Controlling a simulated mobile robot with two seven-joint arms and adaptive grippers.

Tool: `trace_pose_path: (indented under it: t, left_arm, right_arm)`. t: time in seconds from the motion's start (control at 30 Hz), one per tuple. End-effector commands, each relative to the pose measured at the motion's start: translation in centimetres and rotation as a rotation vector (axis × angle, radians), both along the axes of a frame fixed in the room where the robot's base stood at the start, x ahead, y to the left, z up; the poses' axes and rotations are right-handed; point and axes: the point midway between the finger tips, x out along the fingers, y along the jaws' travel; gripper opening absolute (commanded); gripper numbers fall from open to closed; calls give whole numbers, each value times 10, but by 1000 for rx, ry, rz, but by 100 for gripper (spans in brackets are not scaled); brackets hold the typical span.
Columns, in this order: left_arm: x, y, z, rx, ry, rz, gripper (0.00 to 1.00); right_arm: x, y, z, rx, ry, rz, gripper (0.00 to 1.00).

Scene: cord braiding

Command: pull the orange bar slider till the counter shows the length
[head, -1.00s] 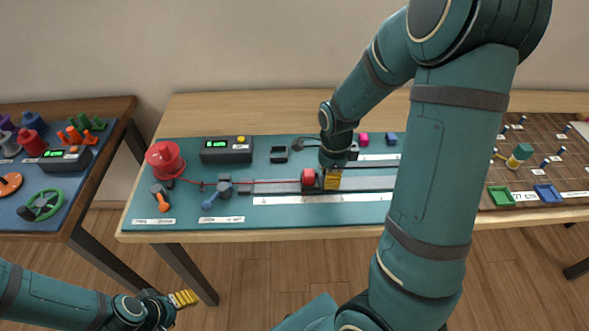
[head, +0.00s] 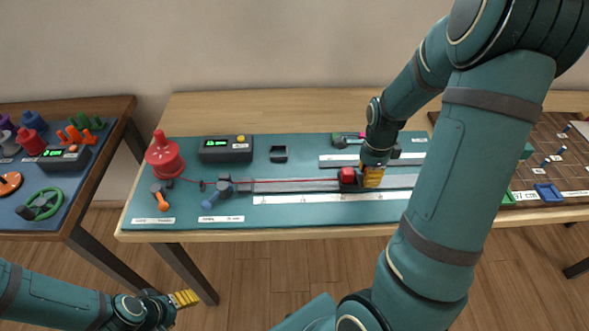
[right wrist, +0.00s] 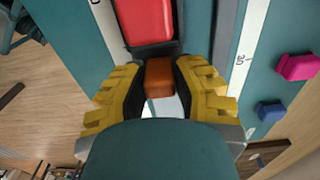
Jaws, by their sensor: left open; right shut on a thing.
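The slider is a dark carriage with a red block (head: 347,176) on a grey rail (head: 300,186). A red cord runs from it left toward the red spool (head: 165,157). My right gripper (head: 372,178) is at the slider's right side. In the right wrist view its yellow fingers (right wrist: 160,95) are shut on the orange bar (right wrist: 160,77), which joins the red block (right wrist: 148,20). The counter (head: 226,149) is a dark box with a green display, its digits too small to read. My left gripper (head: 186,298) is open and empty, low at the left, below the table.
A white ruler strip (head: 325,198) runs along the rail's front. A blue-handled clamp (head: 222,190) and an orange-handled tool (head: 161,198) stand left. The right wrist view shows a pink block (right wrist: 296,67) and a blue block (right wrist: 269,112) beside the ruler. Rail remains free to the right.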

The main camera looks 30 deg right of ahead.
Motion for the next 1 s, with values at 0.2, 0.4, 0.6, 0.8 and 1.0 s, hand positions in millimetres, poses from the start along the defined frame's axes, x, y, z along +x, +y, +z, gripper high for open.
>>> trace_pose_path:
  t: [0.2, 0.4, 0.6, 0.8, 1.0]
  left_arm:
    - [0, 0, -2, 0, 0, 0, 58]
    - [0, 0, -2, 0, 0, 0, 58]
    - [0, 0, -2, 0, 0, 0, 58]
    - [0, 0, -2, 0, 0, 0, 58]
    - [0, 0, -2, 0, 0, 0, 58]
  right_arm:
    - [-10, -13, -1, 1, 5, -3, 0]
    - [-11, -14, -1, 1, 5, -3, 0]
    - [-13, -17, -1, 1, 5, -4, 0]
    - [-22, -33, -1, 0, 5, -7, 0]
    - [-33, -50, -1, 1, 5, -6, 0]
